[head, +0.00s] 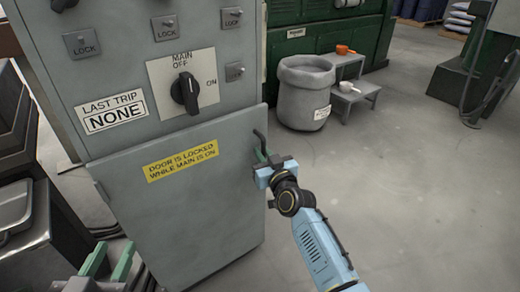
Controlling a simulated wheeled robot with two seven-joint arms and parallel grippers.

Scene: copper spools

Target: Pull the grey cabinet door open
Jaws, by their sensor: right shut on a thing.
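The grey cabinet door (195,215) is the lower front of the grey cabinet (120,70). It looks shut or nearly so; a small gap cannot be ruled out. A yellow label on it says the door is locked while main is on. The dark handle (257,136) is near its upper right edge. My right gripper (264,158) is shut on the handle, partly hiding it. The black main knob (185,91) stands roughly upright, towards OFF. My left gripper (109,261) is open and empty at the bottom left, in front of the door's lower left.
A grey bin (303,95) stands beyond the cabinet, beside grey steps (350,97) holding an orange scoop (344,50) and a white scoop (372,85). Dark containers (35,215) crowd the left. The floor (430,190) to the right is clear.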

